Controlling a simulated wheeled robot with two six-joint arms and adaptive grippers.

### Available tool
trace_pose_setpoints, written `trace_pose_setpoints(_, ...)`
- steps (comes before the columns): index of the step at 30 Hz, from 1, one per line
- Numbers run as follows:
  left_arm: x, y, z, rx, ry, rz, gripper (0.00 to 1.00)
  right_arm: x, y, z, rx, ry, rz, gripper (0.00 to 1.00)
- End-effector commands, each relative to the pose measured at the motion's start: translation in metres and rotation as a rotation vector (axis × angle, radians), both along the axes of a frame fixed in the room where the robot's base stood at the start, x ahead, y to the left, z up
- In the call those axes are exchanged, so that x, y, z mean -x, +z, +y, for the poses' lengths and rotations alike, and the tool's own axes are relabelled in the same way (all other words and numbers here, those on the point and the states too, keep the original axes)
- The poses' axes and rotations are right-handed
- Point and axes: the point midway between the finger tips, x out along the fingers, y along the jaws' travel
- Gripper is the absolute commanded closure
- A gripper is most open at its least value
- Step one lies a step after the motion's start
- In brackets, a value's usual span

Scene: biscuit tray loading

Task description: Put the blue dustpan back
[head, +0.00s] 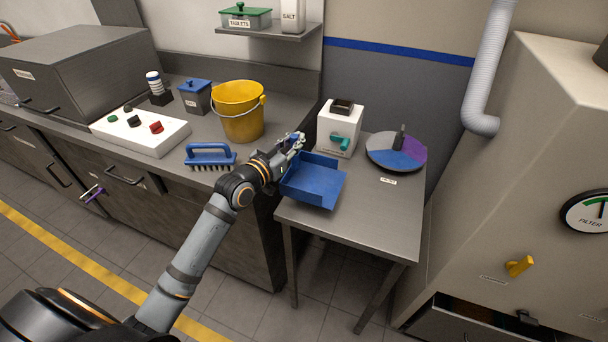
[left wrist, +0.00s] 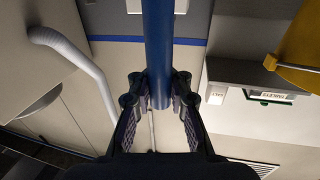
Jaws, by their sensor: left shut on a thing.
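The blue dustpan (head: 318,186) is an open-fronted scoop at the left edge of the small metal side table (head: 375,215) in the head view. I cannot tell whether it rests on the table or hangs just above it. My left gripper (head: 292,143) is shut on its handle, at the back of the pan. In the left wrist view the blue handle (left wrist: 158,45) runs between the fingers of my left gripper (left wrist: 158,88). The gripper hides part of the handle in the head view. My right gripper is out of view.
A white box with a teal knob (head: 340,130) and a coloured disc (head: 397,152) stand at the table's back. A yellow bucket (head: 240,112) and blue brush (head: 210,156) are on the counter to the left. The table's front is clear. A large cabinet (head: 515,170) stands right.

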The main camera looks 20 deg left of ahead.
Motion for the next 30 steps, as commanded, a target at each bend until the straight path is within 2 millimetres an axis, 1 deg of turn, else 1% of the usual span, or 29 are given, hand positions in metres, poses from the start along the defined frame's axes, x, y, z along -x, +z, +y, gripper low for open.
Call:
trace_pose_setpoints(1, -0.003, -0.013, -0.005, 0.004, -0.001, -0.004, 1.0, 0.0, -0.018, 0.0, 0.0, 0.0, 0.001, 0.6)
trace_pose_setpoints(2, -0.005, -0.015, -0.007, 0.004, 0.0, -0.004, 1.0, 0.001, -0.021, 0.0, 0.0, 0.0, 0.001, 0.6)
trace_pose_setpoints(4, -0.007, -0.018, -0.011, 0.001, 0.001, -0.003, 1.0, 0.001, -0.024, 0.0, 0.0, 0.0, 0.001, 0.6)
trace_pose_setpoints(9, -0.008, -0.017, -0.013, -0.002, 0.001, -0.001, 1.0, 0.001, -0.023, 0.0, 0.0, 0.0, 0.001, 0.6)
trace_pose_setpoints(11, -0.009, -0.021, -0.014, 0.0, 0.001, -0.002, 1.0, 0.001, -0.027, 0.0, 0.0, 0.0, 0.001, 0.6)
trace_pose_setpoints(13, -0.012, -0.03, -0.019, 0.002, 0.0, -0.001, 1.0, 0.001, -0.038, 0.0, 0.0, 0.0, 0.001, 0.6)
trace_pose_setpoints(15, -0.011, -0.046, -0.018, -0.001, 0.0, 0.001, 1.0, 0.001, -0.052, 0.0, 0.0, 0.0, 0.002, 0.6)
trace_pose_setpoints(17, -0.011, -0.056, -0.017, -0.001, 0.0, 0.0, 1.0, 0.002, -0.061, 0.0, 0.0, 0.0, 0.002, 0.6)
trace_pose_setpoints(18, -0.011, -0.058, -0.017, -0.001, 0.0, -0.001, 1.0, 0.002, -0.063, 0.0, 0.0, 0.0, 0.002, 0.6)
trace_pose_setpoints(23, -0.011, -0.054, -0.017, -0.001, 0.0, 0.0, 1.0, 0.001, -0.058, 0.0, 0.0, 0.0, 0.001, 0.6)
trace_pose_setpoints(27, -0.011, -0.056, -0.017, -0.001, 0.0, 0.0, 1.0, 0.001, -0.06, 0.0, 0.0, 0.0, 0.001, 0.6)
trace_pose_setpoints(28, -0.011, -0.057, -0.017, -0.001, 0.001, 0.001, 0.85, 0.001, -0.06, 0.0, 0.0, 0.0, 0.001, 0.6)
trace_pose_setpoints(30, -0.011, -0.056, -0.017, -0.001, 0.001, 0.001, 0.76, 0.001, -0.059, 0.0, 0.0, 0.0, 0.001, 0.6)
